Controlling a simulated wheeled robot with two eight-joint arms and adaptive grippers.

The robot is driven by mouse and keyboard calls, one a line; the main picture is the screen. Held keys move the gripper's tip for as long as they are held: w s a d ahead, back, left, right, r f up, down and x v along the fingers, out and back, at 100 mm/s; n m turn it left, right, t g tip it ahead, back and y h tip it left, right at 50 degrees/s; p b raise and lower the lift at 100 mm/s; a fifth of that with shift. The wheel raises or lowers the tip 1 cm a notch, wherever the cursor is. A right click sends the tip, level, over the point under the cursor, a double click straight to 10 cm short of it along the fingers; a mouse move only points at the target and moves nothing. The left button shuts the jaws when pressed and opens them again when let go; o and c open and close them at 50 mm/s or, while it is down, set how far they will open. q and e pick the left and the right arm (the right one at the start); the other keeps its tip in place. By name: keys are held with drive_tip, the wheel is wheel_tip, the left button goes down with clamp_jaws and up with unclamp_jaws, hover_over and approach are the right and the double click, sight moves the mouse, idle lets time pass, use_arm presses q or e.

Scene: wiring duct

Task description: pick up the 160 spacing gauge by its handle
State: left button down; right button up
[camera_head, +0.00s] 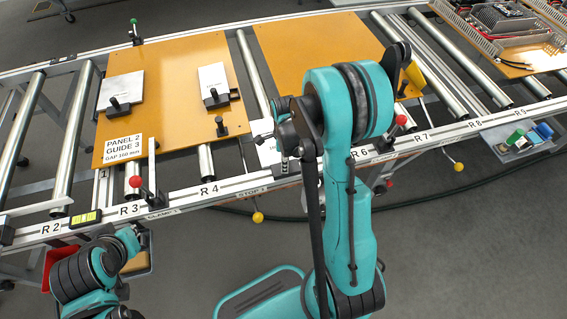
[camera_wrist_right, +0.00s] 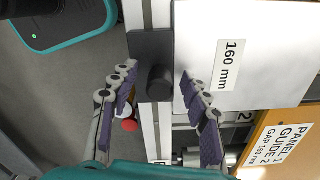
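The 160 mm spacing gauge is a white plate (camera_wrist_right: 235,60) with a black bar and a round black knob handle (camera_wrist_right: 160,82) in the right wrist view. My right gripper (camera_wrist_right: 158,74) is open there, with one finger on each side of the handle and gaps between. In the head view, part of a white plate (camera_head: 262,129) shows beside my right gripper (camera_head: 284,138), on the rail between R 4 and R 6; my arm hides much of that spot. My left arm shows at the lower left, but its fingers do not show.
An orange panel (camera_head: 180,60) carries two pale plates with black knobs (camera_head: 122,88) (camera_head: 214,82). Another orange panel (camera_head: 310,50) lies behind my right arm. Red-knobbed clamps (camera_head: 135,181) stand along the front rail (camera_head: 225,188). A grey parts tray (camera_head: 520,145) hangs at right.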

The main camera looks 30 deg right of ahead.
clamp_jaws()
drive_tip(key=shift+r, duration=0.5)
drive_tip(key=r, duration=0.1)
drive_tip(key=r+p, duration=0.2)
drive_tip(key=r, duration=0.1)
drive_tip(key=shift+s+d, duration=0.1)
drive_tip(key=shift+s, duration=0.15)
drive_tip(key=s+d+r+p, duration=0.3)
drive_tip(key=s+r, duration=0.3)
drive_tip(key=s, duration=0.4)
drive_tip(key=shift+s+d+p, duration=0.15)
drive_tip(key=shift+d+p, duration=0.15)
drive_tip(key=shift+d, duration=0.3)
